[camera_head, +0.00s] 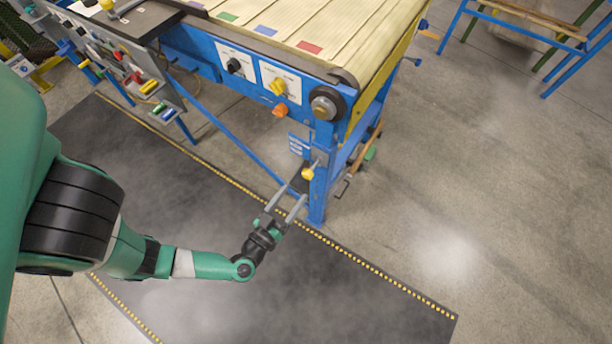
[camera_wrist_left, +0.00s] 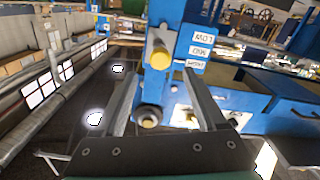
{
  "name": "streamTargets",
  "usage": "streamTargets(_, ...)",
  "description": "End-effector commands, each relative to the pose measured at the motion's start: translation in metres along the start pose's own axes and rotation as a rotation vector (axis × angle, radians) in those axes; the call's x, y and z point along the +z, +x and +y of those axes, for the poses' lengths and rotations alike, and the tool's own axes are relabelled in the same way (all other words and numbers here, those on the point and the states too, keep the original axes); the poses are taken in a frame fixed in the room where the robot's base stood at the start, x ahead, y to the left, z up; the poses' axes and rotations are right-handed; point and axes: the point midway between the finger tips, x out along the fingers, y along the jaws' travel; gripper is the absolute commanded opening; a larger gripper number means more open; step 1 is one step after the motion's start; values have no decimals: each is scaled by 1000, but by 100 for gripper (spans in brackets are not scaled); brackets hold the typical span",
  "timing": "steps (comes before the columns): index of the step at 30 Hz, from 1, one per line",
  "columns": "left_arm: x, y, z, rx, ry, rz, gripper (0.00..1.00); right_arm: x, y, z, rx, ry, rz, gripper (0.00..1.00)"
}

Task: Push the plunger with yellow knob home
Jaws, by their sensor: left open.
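The plunger's yellow knob (camera_head: 308,174) is low on the blue leg at the machine's near corner. In the left wrist view the yellow knob (camera_wrist_left: 160,59) shows near the blue post, with a short pale shaft behind it. My left gripper (camera_head: 294,192) is open, its two grey fingers pointing up toward the knob from below. In the left wrist view the knob appears between the finger ends of the gripper (camera_wrist_left: 160,74), and I see no contact. How far the plunger stands out is hard to tell. My right gripper is not in view.
The blue conveyor frame (camera_head: 318,208) has a label plate beside the plunger. Above are a yellow rotary knob (camera_head: 278,87), an orange knob (camera_head: 279,110) and a black knob (camera_head: 234,66). The dark floor mat (camera_head: 190,215) is clear.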

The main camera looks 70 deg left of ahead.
Motion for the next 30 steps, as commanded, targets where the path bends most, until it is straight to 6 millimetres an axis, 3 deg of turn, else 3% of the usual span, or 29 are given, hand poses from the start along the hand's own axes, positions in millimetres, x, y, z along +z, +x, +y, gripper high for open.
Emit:
streamTargets(15,1,75,-1,-3,-1,4,74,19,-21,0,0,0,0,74)
streamTargets(25,0,82,0,1,1,0,74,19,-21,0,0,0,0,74)
streamTargets(26,0,82,0,1,1,0,72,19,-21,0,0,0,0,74)
streamTargets(30,0,82,0,1,1,0,46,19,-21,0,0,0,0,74)
